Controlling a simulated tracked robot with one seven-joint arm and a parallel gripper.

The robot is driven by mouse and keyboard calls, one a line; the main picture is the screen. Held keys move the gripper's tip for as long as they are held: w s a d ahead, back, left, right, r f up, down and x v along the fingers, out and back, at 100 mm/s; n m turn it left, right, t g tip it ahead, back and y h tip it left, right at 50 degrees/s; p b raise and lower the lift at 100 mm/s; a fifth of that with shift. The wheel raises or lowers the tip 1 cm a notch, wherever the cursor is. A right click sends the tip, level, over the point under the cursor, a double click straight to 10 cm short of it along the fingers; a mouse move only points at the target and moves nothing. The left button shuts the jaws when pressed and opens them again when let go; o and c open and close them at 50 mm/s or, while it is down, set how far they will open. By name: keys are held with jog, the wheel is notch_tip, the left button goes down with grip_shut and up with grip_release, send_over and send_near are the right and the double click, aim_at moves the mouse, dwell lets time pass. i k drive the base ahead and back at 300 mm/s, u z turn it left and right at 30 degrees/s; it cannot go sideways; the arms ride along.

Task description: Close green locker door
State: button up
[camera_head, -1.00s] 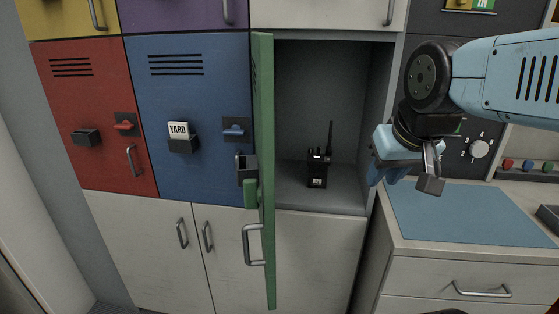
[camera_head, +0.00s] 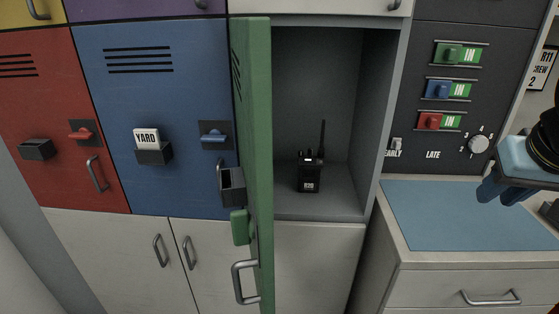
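The green locker door (camera_head: 256,150) stands wide open, seen nearly edge-on, hinged at the left side of its compartment. Its outer face, to the left, carries a dark card holder (camera_head: 232,186), a green latch (camera_head: 241,227) and a metal handle (camera_head: 245,283). The open compartment (camera_head: 315,85) is grey inside, and a black radio (camera_head: 309,172) with an antenna stands upright on its floor. My gripper (camera_head: 490,190) is at the right edge, over the blue mat and well apart from the door. It is partly cut off, so its opening is unclear.
The closed blue locker (camera_head: 150,90) with a YARD card and the closed red locker (camera_head: 60,115) are at left. A panel (camera_head: 440,150) with green, blue and red IN sliders and a knob is at right. Below it lies a blue mat (camera_head: 440,225) on a drawer counter.

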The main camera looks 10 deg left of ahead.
aim_at(250, 186)
jog(key=z, duration=0.05)
jog(key=k, duration=1.5)
jog(key=u, duration=0.9)
jog(key=i, duration=1)
jog(key=u, duration=0.1)
jog(key=k, duration=0.7)
